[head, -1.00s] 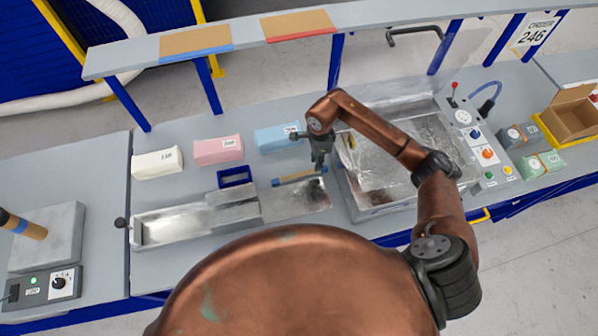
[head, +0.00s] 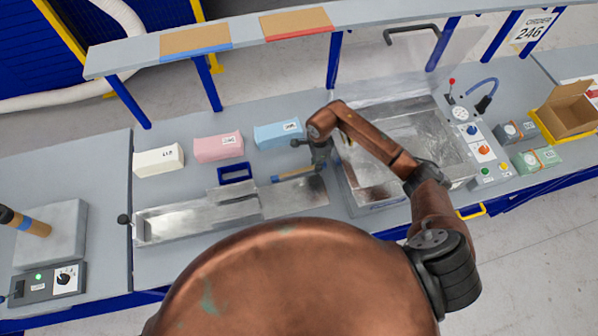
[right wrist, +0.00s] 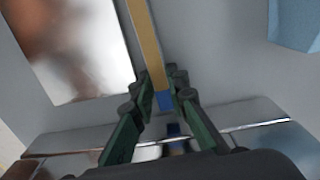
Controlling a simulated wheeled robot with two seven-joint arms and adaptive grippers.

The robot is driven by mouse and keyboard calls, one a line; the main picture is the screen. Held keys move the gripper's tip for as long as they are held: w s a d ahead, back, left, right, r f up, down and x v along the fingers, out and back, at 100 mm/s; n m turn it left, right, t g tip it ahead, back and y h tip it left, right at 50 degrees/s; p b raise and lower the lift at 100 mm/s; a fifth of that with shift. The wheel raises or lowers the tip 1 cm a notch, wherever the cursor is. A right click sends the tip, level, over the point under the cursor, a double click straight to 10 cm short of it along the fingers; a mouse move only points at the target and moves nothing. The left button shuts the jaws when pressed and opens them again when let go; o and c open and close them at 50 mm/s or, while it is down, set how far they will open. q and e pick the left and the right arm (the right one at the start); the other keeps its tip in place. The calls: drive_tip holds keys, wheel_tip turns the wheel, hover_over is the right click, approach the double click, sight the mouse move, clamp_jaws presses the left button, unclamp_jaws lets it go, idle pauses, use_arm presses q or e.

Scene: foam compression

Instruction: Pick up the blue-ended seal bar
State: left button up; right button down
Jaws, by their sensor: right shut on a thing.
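The seal bar (head: 298,173) is a thin tan strip with blue ends, lying near the right end of the long metal tray in the head view. My right gripper (head: 320,168) is at the bar's right end. In the right wrist view, the bar (right wrist: 146,45) runs away from between the green fingers of my right gripper (right wrist: 163,88), which are shut on it near its blue end (right wrist: 165,101). I cannot tell whether the bar is clear of the surface.
A shallow metal chamber (head: 353,180) stands just right of my gripper. The long metal tray (head: 175,225) lies to the left. White (head: 158,160), pink (head: 218,147) and light blue (head: 278,134) blocks stand behind, with a small dark blue bin (head: 235,172). A shelf (head: 360,15) spans the back.

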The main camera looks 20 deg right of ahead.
drive_tip(key=shift+r, duration=0.1)
idle(0.3)
drive_tip(key=shift+w+r+b, duration=0.1)
drive_tip(key=shift+r+b, duration=0.2)
drive_tip(key=shift+r, duration=0.1)
wheel_tip(320, 180, up, 2)
drive_tip(key=shift+r+b, duration=0.25)
drive_tip(key=shift+b, duration=0.3)
drive_tip(key=s+a+r+b, duration=0.1)
drive_tip(key=s+r+b, duration=0.1)
drive_tip(key=s+r, duration=0.4)
drive_tip(key=s+a+r+b, duration=0.1)
drive_tip(key=s+r, duration=0.3)
drive_tip(key=s, duration=0.4)
drive_tip(key=w+f+n+b, duration=0.1)
drive_tip(key=n+b, duration=0.1)
drive_tip(key=n, duration=0.4)
drive_tip(key=w+n+b, duration=0.2)
drive_tip(key=n, duration=0.4)
drive_tip(key=w+f+n+b, duration=0.1)
drive_tip(key=w+n+b, duration=0.1)
drive_tip(key=n, duration=0.4)
drive_tip(key=shift+w+a+f, duration=0.15)
drive_tip(key=shift+a+f, duration=0.15)
drive_tip(key=shift+a, duration=0.05)
